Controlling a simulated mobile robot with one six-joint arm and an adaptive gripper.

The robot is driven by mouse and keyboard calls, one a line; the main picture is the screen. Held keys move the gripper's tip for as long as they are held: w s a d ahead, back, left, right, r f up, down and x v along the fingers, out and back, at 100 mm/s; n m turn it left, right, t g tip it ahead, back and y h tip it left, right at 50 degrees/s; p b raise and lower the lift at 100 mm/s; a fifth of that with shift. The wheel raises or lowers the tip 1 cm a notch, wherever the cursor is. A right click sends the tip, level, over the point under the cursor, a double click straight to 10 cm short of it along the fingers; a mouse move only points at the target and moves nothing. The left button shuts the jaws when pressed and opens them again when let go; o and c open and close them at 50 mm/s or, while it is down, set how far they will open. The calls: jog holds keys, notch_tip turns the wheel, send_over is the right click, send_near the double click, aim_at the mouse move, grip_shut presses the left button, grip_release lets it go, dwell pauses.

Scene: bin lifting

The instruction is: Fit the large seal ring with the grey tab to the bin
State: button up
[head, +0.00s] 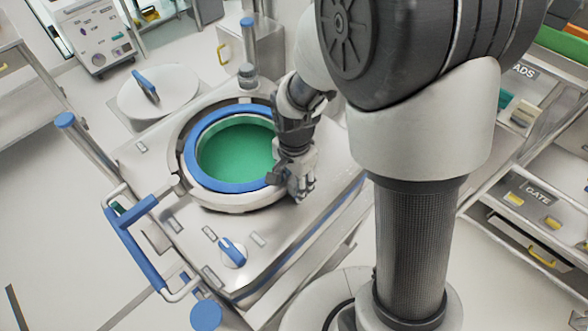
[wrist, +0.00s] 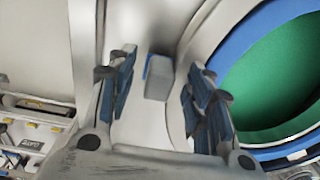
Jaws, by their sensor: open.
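The blue seal ring (head: 194,130) lies around the round opening of the bin (head: 190,200), with the green inside showing through it. From these views I cannot tell whether it is fully seated. In the wrist view, the blue ring (wrist: 235,55) is at the right. A small grey tab (wrist: 158,78) with a blue edge stands between my fingers, with space on both sides. My gripper (head: 300,188) is open at the right side of the opening and points down. It hides part of the ring there.
A blue-handled knob (head: 233,252) and a blue push bar (head: 138,248) are at the front and left. A shelf unit labelled GATE (head: 538,195) stands at the right.

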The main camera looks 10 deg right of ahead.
notch_tip(320, 180, up, 11)
dwell(0.3)
jog(key=shift+f, duration=0.1)
jog(key=shift+s, duration=0.1)
jog(key=s+d+r+n+t+b, duration=0.2)
jog(key=s+n, duration=0.3)
jog(key=s, duration=0.2)
jog(key=s+d+r+n+t+b, duration=0.2)
jog(key=s+d+r+n, duration=0.1)
jog(key=s+n, duration=0.3)
jog(key=shift+s+r+b, duration=0.25)
jog(key=shift+s+b, duration=0.1)
jog(key=shift+s, duration=0.9)
